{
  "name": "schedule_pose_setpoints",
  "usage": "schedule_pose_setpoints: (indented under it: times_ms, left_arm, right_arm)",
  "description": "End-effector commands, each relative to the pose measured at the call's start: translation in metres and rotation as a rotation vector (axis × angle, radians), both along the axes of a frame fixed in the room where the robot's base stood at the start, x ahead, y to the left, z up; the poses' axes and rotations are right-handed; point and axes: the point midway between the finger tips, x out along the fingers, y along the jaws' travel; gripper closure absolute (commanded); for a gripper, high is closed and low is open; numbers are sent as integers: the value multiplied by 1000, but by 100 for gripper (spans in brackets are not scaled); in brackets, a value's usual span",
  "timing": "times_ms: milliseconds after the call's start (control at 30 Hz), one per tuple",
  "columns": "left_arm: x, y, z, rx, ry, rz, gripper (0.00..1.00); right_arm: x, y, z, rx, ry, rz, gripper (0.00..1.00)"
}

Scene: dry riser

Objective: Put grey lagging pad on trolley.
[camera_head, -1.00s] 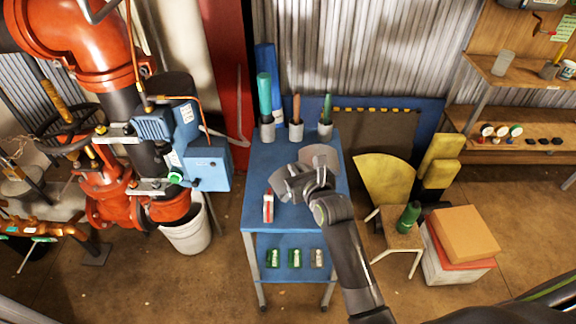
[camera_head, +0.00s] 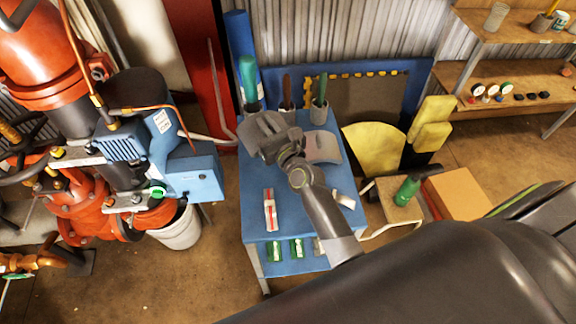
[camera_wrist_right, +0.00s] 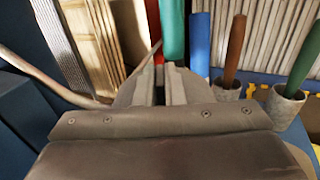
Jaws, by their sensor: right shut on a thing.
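A grey curved pad (camera_head: 322,147), which looks like the lagging pad, lies on the top of the blue trolley (camera_head: 312,208), towards its back right. My right gripper (camera_head: 260,126) is over the back left of the trolley top, left of the pad, below the cup with the teal-handled tool. In the right wrist view the fingers (camera_wrist_right: 158,90) are close together and point towards the wall. My left gripper is out of view.
Three grey cups with tools, such as the middle one (camera_head: 285,117), stand along the trolley's back edge. A red and white box (camera_head: 270,210) lies on its front left. Blue pump equipment (camera_head: 190,170) is left; a yellow curved sheet (camera_head: 375,150) is right.

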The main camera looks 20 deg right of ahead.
Motion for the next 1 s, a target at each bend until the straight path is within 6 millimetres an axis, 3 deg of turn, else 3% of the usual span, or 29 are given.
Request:
schedule_pose_setpoints:
  times_ms: [400, 667, 1000]
  left_arm:
    - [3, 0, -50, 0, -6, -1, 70]
    - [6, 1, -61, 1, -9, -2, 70]
    - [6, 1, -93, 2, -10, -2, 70]
  right_arm:
    - [0, 0, -55, 0, 0, 1, 100]
    - [0, 0, -66, 0, 0, 1, 100]
    - [0, 0, -100, 1, 0, 1, 100]
